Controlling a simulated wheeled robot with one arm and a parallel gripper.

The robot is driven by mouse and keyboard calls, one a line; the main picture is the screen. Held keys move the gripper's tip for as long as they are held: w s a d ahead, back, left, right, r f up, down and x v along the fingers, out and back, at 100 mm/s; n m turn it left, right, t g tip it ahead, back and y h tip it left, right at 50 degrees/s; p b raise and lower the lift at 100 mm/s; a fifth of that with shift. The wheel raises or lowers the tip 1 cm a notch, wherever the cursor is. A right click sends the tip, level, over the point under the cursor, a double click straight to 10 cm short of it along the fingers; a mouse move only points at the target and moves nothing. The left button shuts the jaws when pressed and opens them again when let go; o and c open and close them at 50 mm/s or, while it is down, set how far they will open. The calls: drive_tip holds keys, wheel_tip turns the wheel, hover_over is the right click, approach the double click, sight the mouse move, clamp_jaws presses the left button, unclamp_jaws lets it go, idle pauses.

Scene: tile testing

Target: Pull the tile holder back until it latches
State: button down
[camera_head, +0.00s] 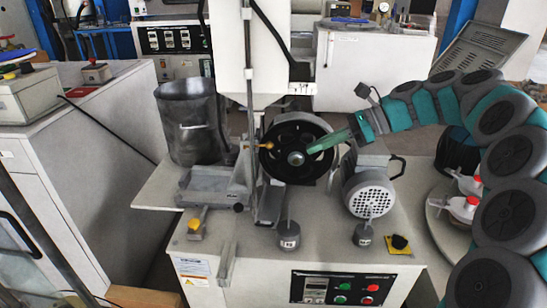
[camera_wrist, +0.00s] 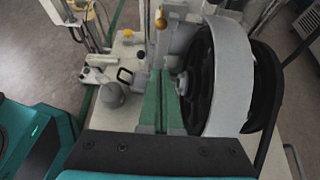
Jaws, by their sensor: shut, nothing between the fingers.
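My gripper (camera_head: 312,150) reaches in from the right with its green fingers shut and empty. Its tips are in front of the black wheel (camera_head: 279,168), near the hub; I cannot tell whether they touch. In the wrist view the shut fingers (camera_wrist: 165,78) point up the picture, beside the wheel (camera_wrist: 196,85). A grey upright bracket (camera_head: 240,180) left of the wheel appears to be the tile holder. A brass-coloured knob (camera_head: 266,146) lies left of the fingertips. In the wrist view a similar knob (camera_wrist: 161,22) shows beyond them. The tile's face is not clearly visible.
A motor (camera_head: 370,195) stands right of the wheel. A dark cylindrical container (camera_head: 190,120) stands at the left. A control panel (camera_head: 342,287) is below. Red-capped bottles (camera_head: 470,205) stand at the right.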

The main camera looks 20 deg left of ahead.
drive_tip(key=b, duration=0.2)
approach(244, 162)
wheel_tip(244, 162, down, 4)
drive_tip(key=a, duration=0.1)
drive_tip(key=s+a, duration=0.1)
drive_tip(key=a, duration=0.1)
drive_tip(key=shift+s+a+f, duration=0.1)
drive_tip(key=shift+a, duration=0.2)
drive_tip(key=a+p, duration=0.1)
drive_tip(key=a, duration=0.1)
drive_tip(key=s+a+p, duration=0.1)
drive_tip(key=a+p, duration=0.1)
drive_tip(key=shift+a, duration=0.3)
